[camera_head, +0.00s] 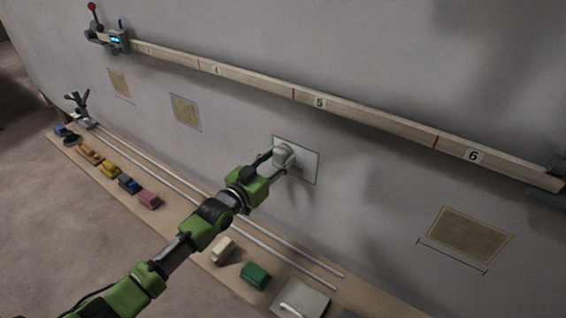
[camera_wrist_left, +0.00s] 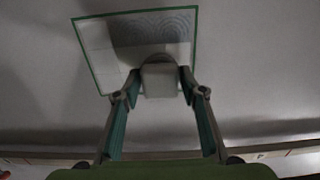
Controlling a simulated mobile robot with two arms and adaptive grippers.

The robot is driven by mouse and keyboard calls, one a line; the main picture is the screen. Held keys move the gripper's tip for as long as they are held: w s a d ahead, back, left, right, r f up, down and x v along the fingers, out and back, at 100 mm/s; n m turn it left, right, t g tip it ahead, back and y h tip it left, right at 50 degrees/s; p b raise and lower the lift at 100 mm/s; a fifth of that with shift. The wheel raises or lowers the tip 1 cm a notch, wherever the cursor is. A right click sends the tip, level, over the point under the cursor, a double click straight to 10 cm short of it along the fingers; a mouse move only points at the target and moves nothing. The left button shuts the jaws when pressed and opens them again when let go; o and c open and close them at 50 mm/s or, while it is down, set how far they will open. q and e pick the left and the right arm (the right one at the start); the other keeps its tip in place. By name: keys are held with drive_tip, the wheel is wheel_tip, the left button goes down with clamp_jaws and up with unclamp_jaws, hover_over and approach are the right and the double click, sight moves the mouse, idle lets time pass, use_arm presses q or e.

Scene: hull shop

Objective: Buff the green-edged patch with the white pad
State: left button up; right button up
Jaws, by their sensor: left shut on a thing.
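The green-edged patch (camera_head: 308,164) is a pale panel on the grey wall, below the wooden rail and left of its middle-right part. In the left wrist view the patch (camera_wrist_left: 98,45) shows its green border, swirl marks across the upper right and a paler, plainer area at left. My left gripper (camera_head: 277,162) is shut on the white pad (camera_head: 285,153), which lies over the patch and seems to touch it. The pad (camera_wrist_left: 158,80) sits between the two fingers in the wrist view, over the patch's lower edge. The pad's working face is hidden. My right gripper is out of view.
A long wooden rail (camera_head: 385,122) with numbered tags crosses the wall above. Tan patches (camera_head: 186,113) (camera_head: 470,235) lie on either side. Below, a board holds coloured blocks (camera_head: 255,274), two pale rods and a handled plate (camera_head: 299,300).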

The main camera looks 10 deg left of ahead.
use_arm(q)
drive_tip(key=shift+w+a+b, duration=0.2)
drive_tip(key=shift+a, duration=0.3)
drive_tip(key=shift+w+a+b, duration=0.2)
drive_tip(key=shift+a, duration=0.3)
drive_tip(key=shift+s+d+f+b, duration=0.1)
drive_tip(key=shift+d+f+b, duration=0.1)
drive_tip(key=shift+f, duration=0.35)
drive_tip(key=shift+s+d+f+b, duration=0.1)
drive_tip(key=shift+d+f+b, duration=0.1)
drive_tip(key=shift+f, duration=0.35)
